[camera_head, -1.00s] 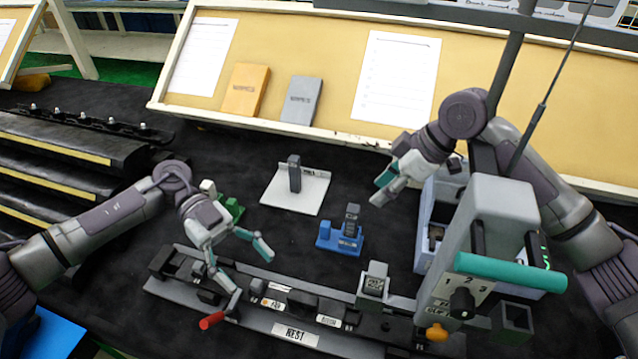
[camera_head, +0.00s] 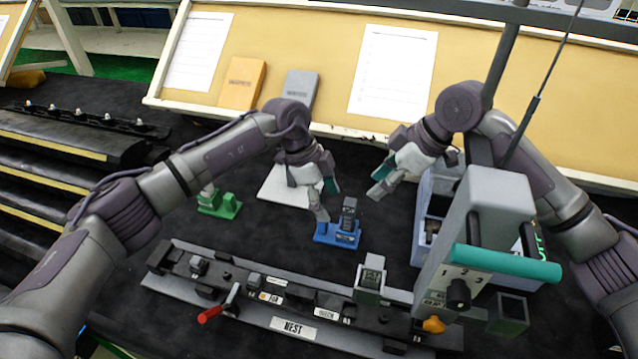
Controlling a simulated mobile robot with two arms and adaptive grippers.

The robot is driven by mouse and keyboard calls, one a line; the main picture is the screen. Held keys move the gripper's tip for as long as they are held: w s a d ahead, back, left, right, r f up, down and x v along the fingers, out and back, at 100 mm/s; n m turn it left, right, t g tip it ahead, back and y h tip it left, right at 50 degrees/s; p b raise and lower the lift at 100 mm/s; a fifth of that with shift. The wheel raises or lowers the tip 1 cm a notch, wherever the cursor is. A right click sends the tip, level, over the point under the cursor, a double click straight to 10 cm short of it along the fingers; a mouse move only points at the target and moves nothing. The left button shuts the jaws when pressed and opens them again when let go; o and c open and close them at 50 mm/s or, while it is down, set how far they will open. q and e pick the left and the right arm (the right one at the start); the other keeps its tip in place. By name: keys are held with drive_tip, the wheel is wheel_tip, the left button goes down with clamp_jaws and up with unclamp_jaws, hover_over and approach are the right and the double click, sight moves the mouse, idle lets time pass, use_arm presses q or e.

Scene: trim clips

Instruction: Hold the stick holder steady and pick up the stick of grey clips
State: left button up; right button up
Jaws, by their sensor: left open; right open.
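A blue stick holder (camera_head: 338,234) stands on the black table in the middle of the head view. A short stick of dark grey clips (camera_head: 349,212) stands upright in it. My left gripper (camera_head: 325,203) is open, pointing down just left of the stick and above the holder's left part; whether it touches the holder cannot be told. My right gripper (camera_head: 381,184) is open and empty, above and to the right of the stick, apart from it.
A white plate (camera_head: 275,190) lies behind my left gripper, partly hidden. A green holder (camera_head: 220,205) stands left of it. The nest fixture (camera_head: 290,327) with a red-handled lever (camera_head: 211,314) runs along the front. A grey control box (camera_head: 490,220) and a pale blue bin (camera_head: 426,225) stand right.

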sight(338, 229)
use_arm(q)
drive_tip(key=x, duration=0.7)
drive_tip(key=shift+d+f, duration=0.15)
drive_tip(key=shift+f, duration=0.2)
drive_tip(key=c, duration=1.3)
drive_tip(key=shift+o, duration=0.2)
